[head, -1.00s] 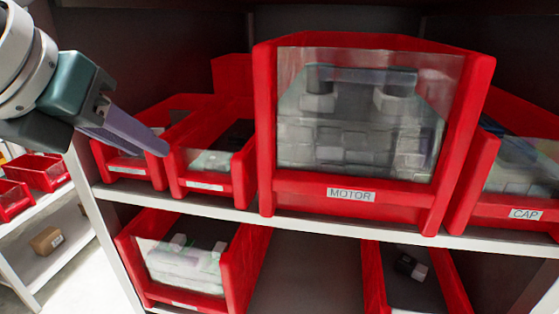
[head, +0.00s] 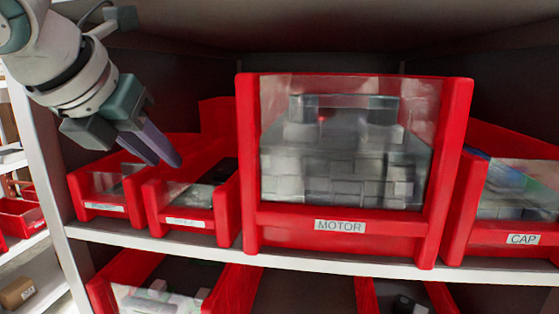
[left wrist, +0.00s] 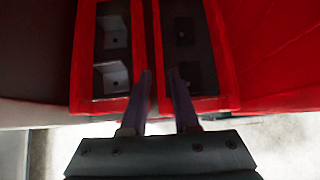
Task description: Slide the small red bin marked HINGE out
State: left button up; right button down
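Two small red bins stand side by side at the left of the upper shelf. The left small bin (head: 75,186) and the right small bin (head: 152,208) have front labels too small to read surely, so I cannot tell which says HINGE. In the left wrist view, the left bin (left wrist: 83,60) holds grey bracket-like parts and the right bin (left wrist: 205,104) holds dark parts. My left gripper (head: 165,164) is above them, fingers apart and empty. In the left wrist view its fingertips (left wrist: 159,72) lie either side of the adjoining walls. My right gripper is not in view.
A big red MOTOR bin (head: 340,244) stands just right of the small bins, with a CAP bin (head: 500,236) beyond it. The white shelf edge (head: 330,266) runs below them. More red bins (head: 228,290) sit on the lower shelf.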

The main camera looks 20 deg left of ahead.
aim_at(188, 158)
pick_arm(q)
jog(key=w, duration=0.2)
jog(key=w+a, duration=0.1)
jog(key=w, duration=0.2)
jog(key=shift+f, duration=0.1)
jog(key=shift+x, duration=2.25)
jog(key=shift+s+f, duration=0.1)
jog(key=shift+c, duration=0.4)
grip_shut()
